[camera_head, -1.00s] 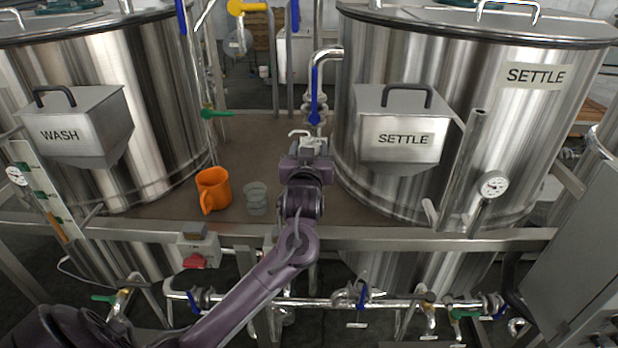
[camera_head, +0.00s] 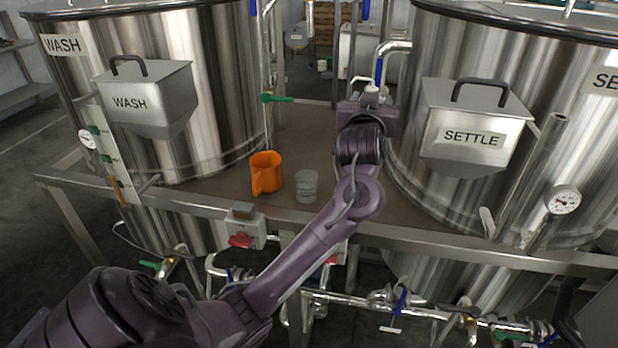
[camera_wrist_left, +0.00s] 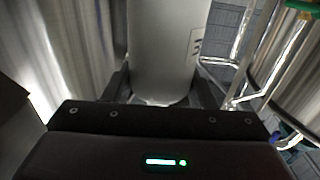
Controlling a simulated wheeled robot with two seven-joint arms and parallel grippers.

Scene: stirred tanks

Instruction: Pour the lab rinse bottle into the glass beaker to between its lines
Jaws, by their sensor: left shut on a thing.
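The glass beaker (camera_head: 306,187) stands upright on the brown deck between the two tanks, near its front edge. I cannot make out its lines or any liquid in it. My left gripper (camera_head: 368,112) is over the deck, farther back and to the right of the beaker. It is shut on the lab rinse bottle, whose white top (camera_head: 371,89) shows just above the gripper. In the left wrist view the pale bottle body (camera_wrist_left: 165,50) stands between the fingers (camera_wrist_left: 160,92) and looks about upright. My right gripper is not in view.
The WASH tank (camera_head: 215,90) is on the left and the SETTLE tank (camera_head: 440,180) is close on the right of my gripper. A steel pipe (camera_head: 390,50) rises behind the gripper. A metal rail (camera_head: 420,236) runs along the front.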

